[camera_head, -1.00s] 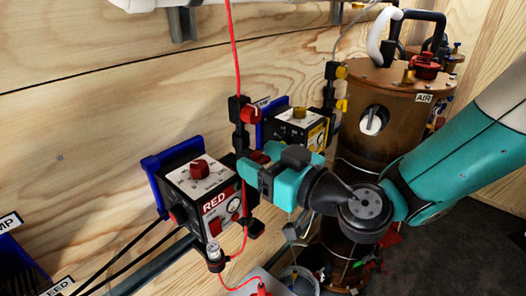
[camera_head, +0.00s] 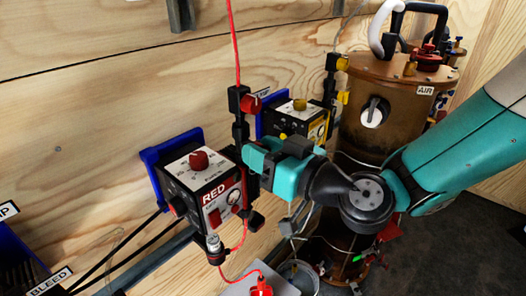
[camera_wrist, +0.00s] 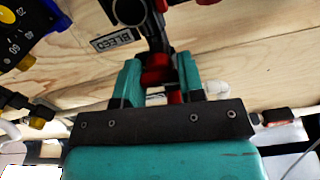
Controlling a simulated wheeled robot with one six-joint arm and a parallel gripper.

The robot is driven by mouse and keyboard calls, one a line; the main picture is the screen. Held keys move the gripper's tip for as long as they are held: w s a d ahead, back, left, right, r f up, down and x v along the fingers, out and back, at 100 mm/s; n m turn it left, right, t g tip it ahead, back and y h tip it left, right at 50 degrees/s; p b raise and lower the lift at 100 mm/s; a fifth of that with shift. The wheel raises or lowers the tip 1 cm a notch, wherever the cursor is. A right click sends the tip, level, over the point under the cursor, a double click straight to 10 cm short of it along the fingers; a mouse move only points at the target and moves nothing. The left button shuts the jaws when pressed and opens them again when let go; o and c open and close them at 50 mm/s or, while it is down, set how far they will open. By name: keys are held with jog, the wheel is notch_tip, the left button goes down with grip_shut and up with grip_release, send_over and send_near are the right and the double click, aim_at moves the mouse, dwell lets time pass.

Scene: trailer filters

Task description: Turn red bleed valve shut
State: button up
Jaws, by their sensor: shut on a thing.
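The red bleed valve is a small black fitting with a red handle on the thin red line, beside the RED control box (camera_head: 205,190). In the wrist view its red handle (camera_wrist: 157,75) sits between the two teal fingers of my gripper (camera_wrist: 159,76), with a BLEED label (camera_wrist: 113,39) behind it. My gripper is shut on that handle. In the head view my gripper (camera_head: 250,158) comes in from the right and hides the handle. How far the handle is turned cannot be told.
Another red-handled valve (camera_head: 251,102) sits above on the same line. A yellow-labelled box (camera_head: 300,120) stands behind my gripper. The brown AIR tank (camera_head: 400,90) stands right of it, close to my arm. A red plug (camera_head: 261,287) and a bucket (camera_head: 300,276) are below.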

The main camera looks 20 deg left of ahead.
jog(key=o, duration=0.9)
jog(key=shift+b+v, duration=8.25)
jog(key=shift+v, duration=0.5)
jog(key=shift+f, duration=0.1)
